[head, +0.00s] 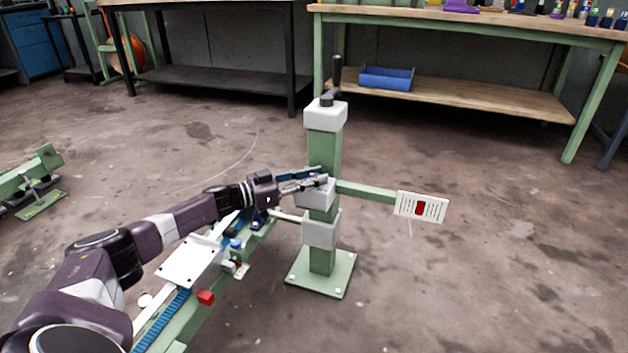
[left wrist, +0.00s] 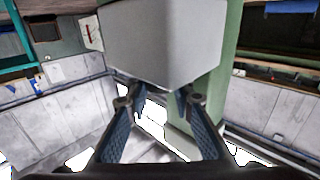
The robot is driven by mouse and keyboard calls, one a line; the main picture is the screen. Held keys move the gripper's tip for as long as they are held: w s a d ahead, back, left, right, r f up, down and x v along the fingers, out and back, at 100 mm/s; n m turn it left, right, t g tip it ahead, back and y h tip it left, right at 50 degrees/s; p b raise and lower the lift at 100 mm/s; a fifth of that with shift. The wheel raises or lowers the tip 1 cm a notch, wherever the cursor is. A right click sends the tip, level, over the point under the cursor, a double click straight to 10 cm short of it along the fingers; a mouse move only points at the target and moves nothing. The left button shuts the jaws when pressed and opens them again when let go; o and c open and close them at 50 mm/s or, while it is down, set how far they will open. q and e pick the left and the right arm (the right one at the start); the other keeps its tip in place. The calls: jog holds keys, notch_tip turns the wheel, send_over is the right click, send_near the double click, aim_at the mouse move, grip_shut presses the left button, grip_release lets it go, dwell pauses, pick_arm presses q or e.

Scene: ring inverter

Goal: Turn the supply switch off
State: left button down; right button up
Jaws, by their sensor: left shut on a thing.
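A white plate with a red piece (head: 420,208) stands at the end of a green side arm on the green post (head: 322,150). Whether it is the supply switch I cannot tell; no switch label is readable. My left gripper (head: 306,184) is at a pale block (head: 316,196) on the post, shut on it. In the left wrist view the two fingers of my left gripper (left wrist: 155,105) stand apart at the lower edge of the pale block (left wrist: 165,40), which fills the upper middle. The exact contact is hidden. My right gripper is not in view.
A black crank (head: 335,85) tops the post. A second pale block (head: 321,230) sits lower on it. A green rail with a white plate (head: 189,262) and a red block (head: 206,297) runs under my left arm. Open floor lies to the right; benches stand behind.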

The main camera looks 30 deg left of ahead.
pick_arm(q)
jog(key=shift+f, duration=0.1)
dwell(0.3)
jog(key=c, duration=1.9)
grip_release()
jog(key=shift+w, duration=0.1)
jog(key=shift+c, duration=0.2)
jog(key=shift+s+a, duration=0.1)
jog(key=shift+s, duration=0.15)
jog(key=v, duration=1.1)
jog(key=shift+s, duration=0.2)
